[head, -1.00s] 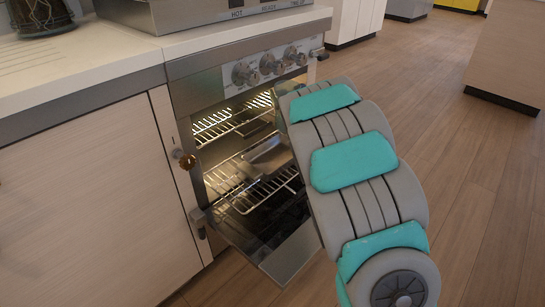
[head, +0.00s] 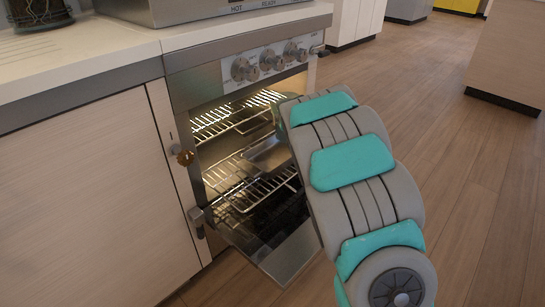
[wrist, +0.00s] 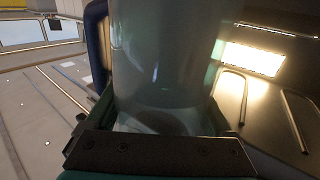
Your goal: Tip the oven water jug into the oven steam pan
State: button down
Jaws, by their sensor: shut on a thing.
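The jug (wrist: 165,55) is a clear, slightly green vessel that fills the middle of the wrist view. A dark blue handle-like part (wrist: 97,45) shows at its left side. My gripper (wrist: 158,125) is shut on the jug. In the head view my arm hides the gripper and most or all of the jug. The steam pan (head: 268,153) is a shallow metal tray on the lower oven rack, partly covered by my arm. How far the jug is tilted, and whether water is leaving it, I cannot tell.
The oven door (head: 275,250) hangs open and low. An upper wire rack (head: 225,125) is above the pan and a lower rack (head: 225,180) carries it. Knobs (head: 270,61) line the front panel. Floor (head: 460,190) is clear at right.

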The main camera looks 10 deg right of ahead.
jog(key=shift+w+r+n+t+b, duration=0.1)
jog(key=shift+r+n+t+b, duration=0.15)
jog(key=shift+n+b, duration=0.4)
dwell(0.5)
jog(key=shift+w+d+r+n+t+b, duration=0.1)
jog(key=shift+d+r+n+t+b, duration=0.2)
jog(key=shift+b, duration=0.6)
jog(key=shift+r, duration=0.1)
jog(key=shift+n+t+b, duration=0.25)
jog(key=shift+n+b, duration=0.2)
jog(key=shift+b, duration=0.2)
jog(key=shift+w+d+r+n+t+y+b, duration=0.15)
jog(key=shift+n+t+y+b, duration=0.2)
jog(key=shift+n+b, duration=0.45)
jog(key=shift+r, duration=0.15)
jog(key=shift+n+t+y+b, duration=0.3)
jog(key=shift+n+b, duration=0.6)
jog(key=shift+b, duration=0.4)
jog(key=shift+r+n+b, duration=0.1)
jog(key=shift+n+b, duration=0.25)
jog(key=shift+n, duration=0.05)
jog(key=shift+n+t+y+b, duration=0.25)
jog(key=shift+n+y+b, duration=0.1)
jog(key=shift+b, duration=0.1)
